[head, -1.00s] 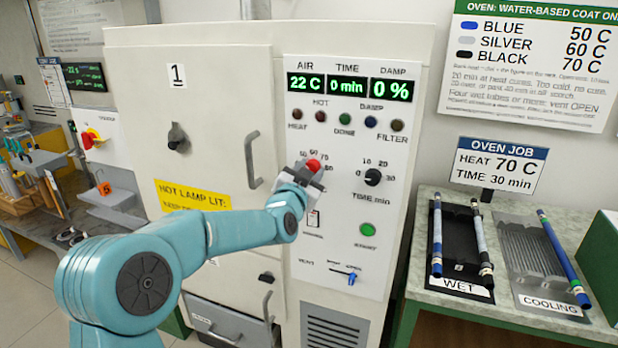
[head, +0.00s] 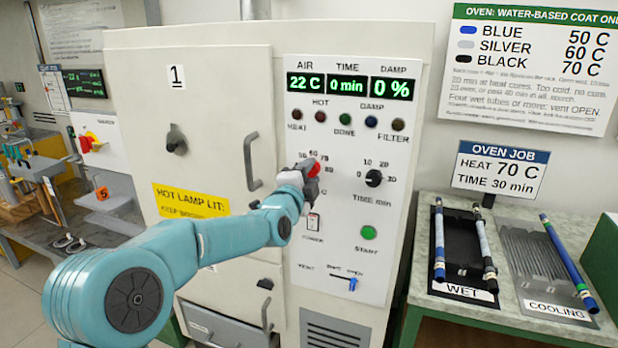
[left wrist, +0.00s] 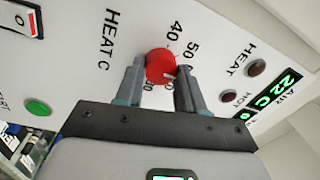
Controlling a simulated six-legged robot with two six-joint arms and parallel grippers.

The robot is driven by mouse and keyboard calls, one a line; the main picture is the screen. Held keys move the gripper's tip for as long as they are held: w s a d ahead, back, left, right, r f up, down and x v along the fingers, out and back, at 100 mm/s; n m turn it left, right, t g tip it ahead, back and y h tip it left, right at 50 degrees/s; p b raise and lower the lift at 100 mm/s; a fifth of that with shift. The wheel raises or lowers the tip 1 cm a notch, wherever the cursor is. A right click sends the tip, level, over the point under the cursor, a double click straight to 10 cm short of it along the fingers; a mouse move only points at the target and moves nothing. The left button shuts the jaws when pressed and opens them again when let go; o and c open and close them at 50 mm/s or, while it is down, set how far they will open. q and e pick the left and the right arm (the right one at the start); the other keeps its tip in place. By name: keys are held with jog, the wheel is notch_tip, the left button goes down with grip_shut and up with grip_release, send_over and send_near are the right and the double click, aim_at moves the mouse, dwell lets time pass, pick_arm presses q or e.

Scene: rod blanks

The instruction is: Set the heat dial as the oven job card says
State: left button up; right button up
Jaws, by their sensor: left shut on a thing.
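The oven's red heat dial (head: 314,169) sits on the white panel, left of the black time dial (head: 374,178). My left gripper (head: 307,173) is at the heat dial and shut on it. In the left wrist view the red dial (left wrist: 160,64) is between the two fingers of my left gripper (left wrist: 158,72). The marks 40 and 50 show beside it; the fingers cover other marks, and I cannot tell where its pointer stands. The oven job card (head: 500,171) reads heat 70 C, time 30 min. My right gripper is not in view.
The display (head: 347,86) reads 22 C, 0 min, 0 %. A green start button (head: 368,232) and a blue vent slider (head: 352,284) are lower on the panel. The oven door handle (head: 252,162) stands out left of the dial. Rods lie on the wet and cooling racks at right.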

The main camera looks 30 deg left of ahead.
pick_arm(q)
jog(key=m, duration=0.3)
jog(key=m+b, duration=0.1)
jog(key=shift+f+m, duration=0.25)
jog(key=shift+m, duration=0.15)
jog(key=shift+m+h+b, duration=0.3)
jog(key=shift+m+b, duration=0.05)
jog(key=shift+m, duration=1.65)
jog(key=o, duration=1)
jog(key=shift+r, duration=0.1)
jog(key=b+v, duration=0.3)
jog(key=v, duration=1.3)
jog(key=shift+s, duration=0.2)
jog(key=shift+r, duration=0.1)
